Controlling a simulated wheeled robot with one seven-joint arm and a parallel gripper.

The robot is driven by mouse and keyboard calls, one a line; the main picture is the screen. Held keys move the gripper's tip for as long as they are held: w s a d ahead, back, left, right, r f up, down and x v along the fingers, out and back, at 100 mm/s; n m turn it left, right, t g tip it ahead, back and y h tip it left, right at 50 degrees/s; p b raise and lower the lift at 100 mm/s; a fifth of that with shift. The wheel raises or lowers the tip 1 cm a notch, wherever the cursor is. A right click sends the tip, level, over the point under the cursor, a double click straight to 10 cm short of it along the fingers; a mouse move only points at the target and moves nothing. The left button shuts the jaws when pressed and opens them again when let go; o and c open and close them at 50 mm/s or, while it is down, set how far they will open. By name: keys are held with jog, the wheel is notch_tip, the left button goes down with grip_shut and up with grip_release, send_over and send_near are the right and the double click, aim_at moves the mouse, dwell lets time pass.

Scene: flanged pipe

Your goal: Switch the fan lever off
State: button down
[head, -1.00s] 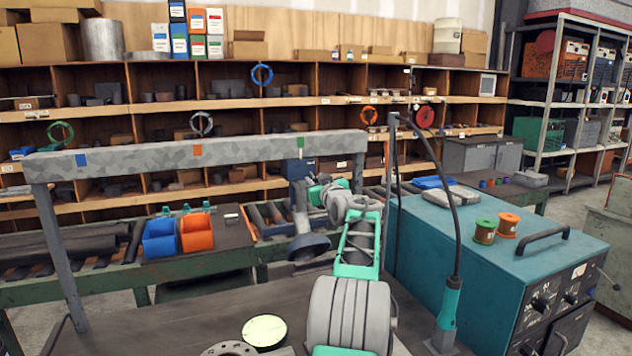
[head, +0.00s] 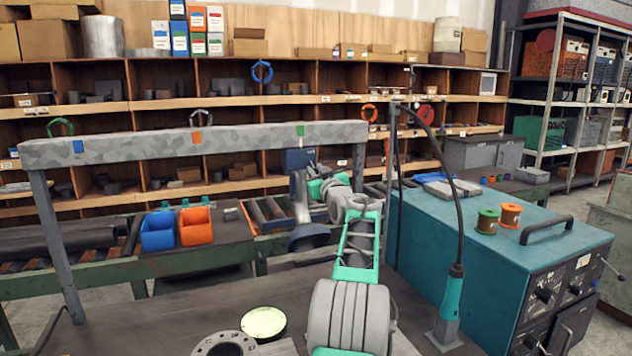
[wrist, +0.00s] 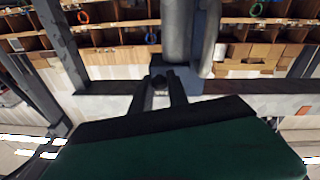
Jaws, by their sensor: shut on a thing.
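The fan unit is a small blue box (head: 298,158) under the speckled beam, with a grey duct (head: 300,198) and a dark round hood (head: 308,237) hanging below it. In the wrist view the blue box (wrist: 185,78) is straight ahead, and the grey duct (wrist: 178,30) runs along it. My gripper (head: 313,168) is at the box, beside the duct. In the wrist view its two dark fingers (wrist: 161,88) close around a small dark knob, seemingly the fan lever (wrist: 158,79). The lever's shape and angle are mostly hidden by the fingers.
The speckled beam (head: 200,146) crosses above the bench on grey posts. A flange ring (head: 224,345) and a pale yellow disc (head: 263,323) lie on the bench.

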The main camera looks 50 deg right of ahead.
dwell(0.3)
jog(key=c, duration=1.3)
grip_release()
jog(key=shift+f, duration=0.1)
jog(key=b+v, duration=0.3)
jog(key=v, duration=0.4)
jog(key=shift+s+a+f, duration=0.15)
jog(key=shift+s+a, duration=0.05)
jog(key=shift+s, duration=0.05)
